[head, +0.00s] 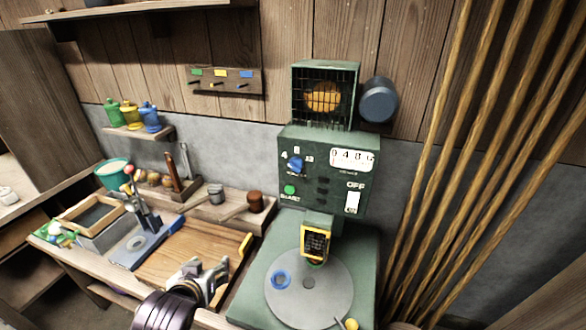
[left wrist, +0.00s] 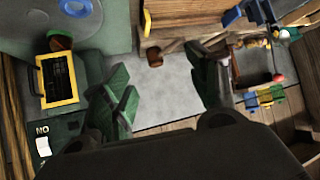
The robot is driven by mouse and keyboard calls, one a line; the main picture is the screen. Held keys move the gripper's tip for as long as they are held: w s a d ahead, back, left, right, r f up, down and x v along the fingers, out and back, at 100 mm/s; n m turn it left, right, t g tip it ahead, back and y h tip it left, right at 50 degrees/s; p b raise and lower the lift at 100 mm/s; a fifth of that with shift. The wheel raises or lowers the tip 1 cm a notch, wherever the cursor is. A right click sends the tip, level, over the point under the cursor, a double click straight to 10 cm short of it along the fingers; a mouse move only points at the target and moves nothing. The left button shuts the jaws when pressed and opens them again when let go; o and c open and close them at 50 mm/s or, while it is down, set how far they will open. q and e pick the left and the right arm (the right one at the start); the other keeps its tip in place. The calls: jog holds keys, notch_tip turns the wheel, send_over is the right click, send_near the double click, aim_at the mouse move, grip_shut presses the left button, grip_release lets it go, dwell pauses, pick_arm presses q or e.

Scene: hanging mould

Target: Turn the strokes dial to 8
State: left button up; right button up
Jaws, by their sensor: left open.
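The strokes dial (head: 296,166) is a blue knob at the upper left of the green machine's control panel (head: 325,190). Marks 4, 8 and 12 stand around its top; its exact setting is too small to read. My left gripper (head: 207,274) is in front of the wooden board, low and left of the panel, well apart from the dial. In the left wrist view its two fingers (left wrist: 168,92) are spread with nothing between them. The dial is not visible in that view. My right gripper is in neither view.
The panel also has a green start button (head: 290,190), a counter (head: 352,160) and a white OFF switch (head: 352,202). Below, a yellow-framed guard (head: 315,241) stands over a round grey plate (head: 310,296). Wooden poles (head: 450,150) lean at right. Tools crowd the bench at left.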

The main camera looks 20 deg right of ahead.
pick_arm(q)
jog(key=w+d+r+m+t+h, duration=0.2)
jog(key=w+d+r+t+h, duration=0.15)
jog(key=d+r, duration=0.65)
jog(key=m+t+h, duration=0.1)
jog(key=m+h, duration=0.2)
jog(key=h, duration=0.1)
send_near(294, 167)
jog(key=v, duration=0.4)
jog(key=shift+w+f, duration=0.1)
jog(key=shift+w, duration=0.15)
jog(key=shift+p+x, duration=1.25)
jog(key=shift+x, duration=5.5)
jog(key=shift+d, duration=0.1)
